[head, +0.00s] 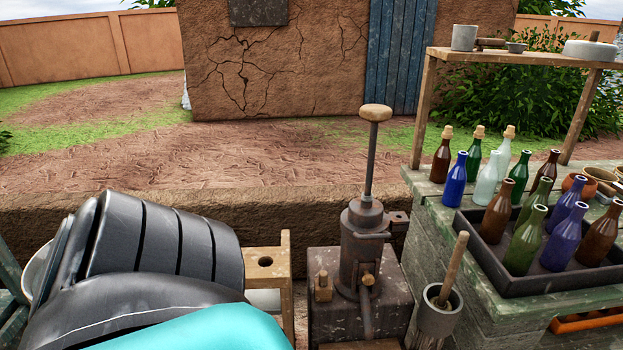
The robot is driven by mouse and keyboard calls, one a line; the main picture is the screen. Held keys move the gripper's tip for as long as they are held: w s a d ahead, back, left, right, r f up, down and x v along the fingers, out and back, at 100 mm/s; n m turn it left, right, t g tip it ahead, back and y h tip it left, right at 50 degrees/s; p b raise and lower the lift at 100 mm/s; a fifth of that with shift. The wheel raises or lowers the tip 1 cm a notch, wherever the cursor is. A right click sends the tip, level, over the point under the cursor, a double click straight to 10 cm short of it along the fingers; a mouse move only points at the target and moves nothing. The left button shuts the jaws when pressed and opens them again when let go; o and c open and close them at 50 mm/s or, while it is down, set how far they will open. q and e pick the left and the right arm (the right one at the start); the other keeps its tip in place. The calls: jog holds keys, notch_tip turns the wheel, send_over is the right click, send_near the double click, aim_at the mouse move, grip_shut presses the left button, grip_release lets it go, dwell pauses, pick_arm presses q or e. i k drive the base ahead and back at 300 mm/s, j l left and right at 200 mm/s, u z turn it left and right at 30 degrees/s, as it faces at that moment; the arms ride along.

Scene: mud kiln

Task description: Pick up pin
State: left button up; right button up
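A small light-wood pin (322,286) stands upright on the left of the dark metal block (340,322), beside the hand pump (364,240). Another small wooden peg (368,280) sticks out of the pump's lower front. I cannot tell for certain which of the two is the task's pin. A wooden bracket (265,262) with a round hole in its top stands just left of the block. Neither of my grippers shows in the head view, so their state is hidden. Large dark ribbed and teal parts fill the lower left and cover what lies behind them.
The pump's tall rod with a wooden knob (375,112) rises above the block. A grey cup with a wooden pestle (440,300) stands at its right. The green bench (427,190) at right carries a dark tray (490,268) with several bottles. A mud wall runs behind.

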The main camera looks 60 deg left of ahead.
aim_at(323, 275)
jog(key=k+j, duration=0.1)
jog(key=j, duration=0.25)
jog(key=k+j, duration=0.1)
jog(key=j, duration=0.25)
jog(key=k+j, duration=0.1)
jog(key=j, duration=0.25)
jog(key=k+j, duration=0.15)
jog(key=j, duration=0.2)
